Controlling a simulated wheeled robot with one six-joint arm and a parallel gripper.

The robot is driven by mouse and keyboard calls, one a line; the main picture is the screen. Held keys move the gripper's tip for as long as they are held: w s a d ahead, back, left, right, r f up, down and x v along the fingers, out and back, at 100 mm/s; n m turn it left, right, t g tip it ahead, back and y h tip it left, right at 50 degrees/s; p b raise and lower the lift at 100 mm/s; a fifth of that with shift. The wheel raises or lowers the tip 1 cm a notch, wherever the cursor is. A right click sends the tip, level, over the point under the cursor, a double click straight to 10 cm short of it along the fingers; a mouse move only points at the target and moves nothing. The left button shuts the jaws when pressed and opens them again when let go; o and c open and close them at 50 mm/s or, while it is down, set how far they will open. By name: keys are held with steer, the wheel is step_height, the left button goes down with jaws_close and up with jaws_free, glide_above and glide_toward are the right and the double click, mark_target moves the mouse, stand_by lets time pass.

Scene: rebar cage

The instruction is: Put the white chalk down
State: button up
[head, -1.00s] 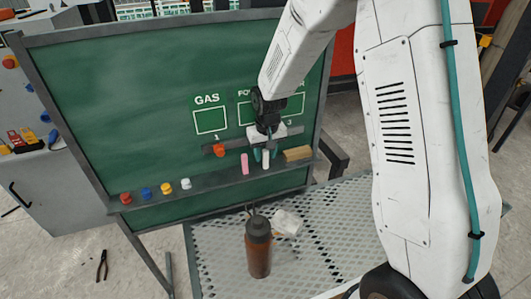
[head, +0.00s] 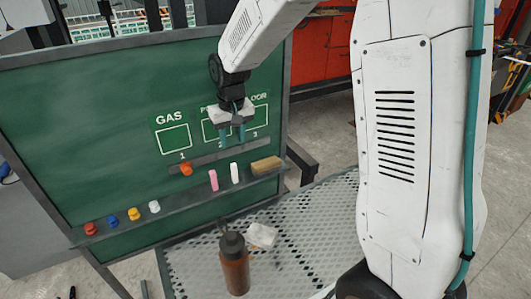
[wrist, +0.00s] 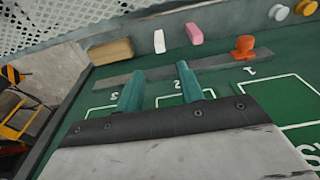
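The white chalk (head: 234,173) stands upright on the ledge of the green board, between the pink chalk (head: 213,181) and a tan block (head: 267,165). It also shows in the wrist view (wrist: 159,40), clear of my fingers. My gripper (head: 230,142) is in front of the board, above the ledge and the white chalk. Its two teal fingers are apart with nothing between them, as the wrist view (wrist: 160,80) shows.
A grey strip (head: 205,156) on the board carries an orange knob (head: 186,169) under the GAS square. Red, blue, yellow and white knobs line the ledge (head: 175,208) at left. A brown bottle (head: 234,268) and a pale crumpled item (head: 261,235) are on the mesh table (head: 195,262).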

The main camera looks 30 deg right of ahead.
steer(key=s+d+r, duration=0.1)
steer(key=s+r, duration=0.4)
steer(key=s, duration=0.3)
steer(key=s+d+r, duration=0.1)
steer(key=s+r, duration=0.4)
steer(key=s, duration=0.4)
steer(key=s+d+r, duration=0.1)
steer(key=s, duration=1.5)
steer(key=shift+s, duration=0.35)
steer(key=shift+o, duration=0.5)
